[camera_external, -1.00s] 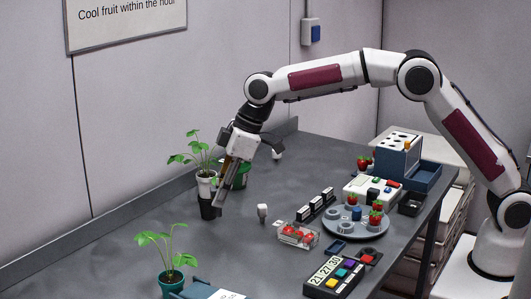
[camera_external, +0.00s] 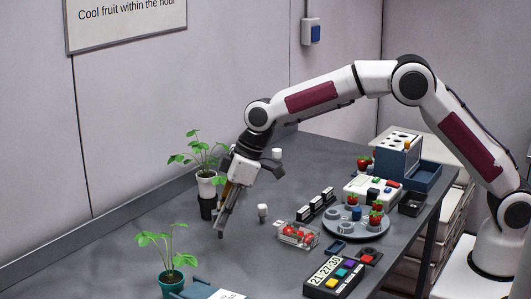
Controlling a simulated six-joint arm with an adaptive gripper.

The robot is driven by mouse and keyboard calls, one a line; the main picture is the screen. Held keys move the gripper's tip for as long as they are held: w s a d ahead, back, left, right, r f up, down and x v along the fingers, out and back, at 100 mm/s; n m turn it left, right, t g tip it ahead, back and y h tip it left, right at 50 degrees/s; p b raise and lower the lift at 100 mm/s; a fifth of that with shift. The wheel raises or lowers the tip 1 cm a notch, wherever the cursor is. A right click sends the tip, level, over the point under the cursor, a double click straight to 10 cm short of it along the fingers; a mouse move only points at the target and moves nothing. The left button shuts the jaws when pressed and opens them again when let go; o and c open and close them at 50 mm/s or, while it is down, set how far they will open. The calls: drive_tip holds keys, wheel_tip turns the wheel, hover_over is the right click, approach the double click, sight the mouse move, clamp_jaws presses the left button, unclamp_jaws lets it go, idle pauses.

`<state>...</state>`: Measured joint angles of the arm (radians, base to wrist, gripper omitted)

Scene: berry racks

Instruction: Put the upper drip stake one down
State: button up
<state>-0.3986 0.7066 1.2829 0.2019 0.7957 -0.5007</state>
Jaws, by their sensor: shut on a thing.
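My gripper (camera_external: 222,229) points down over the left middle of the table, with its fingertips low near the tabletop. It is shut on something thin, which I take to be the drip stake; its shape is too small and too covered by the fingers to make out. A black cup (camera_external: 207,207) stands just left of the fingers, in front of a white pot (camera_external: 206,184) with a leafy plant. I cannot tell from this view which drip stake is upper or where its slots are.
A teal pot (camera_external: 171,283) with a seedling stands at the front left. A small white piece (camera_external: 263,211) stands right of the gripper. A clear punnet (camera_external: 298,235) of berries, a round grey tray (camera_external: 373,230) and a keypad box (camera_external: 335,277) lie further right.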

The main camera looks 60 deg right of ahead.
sight(222, 235)
drive_tip(key=shift+f, duration=0.1)
drive_tip(key=shift+f, duration=1.8)
drive_tip(key=shift+f, duration=0.15)
drive_tip(key=o, duration=0.8)
drive_tip(key=shift+r, duration=0.25)
drive_tip(key=v, duration=1.2)
drive_tip(key=shift+f, duration=0.1)
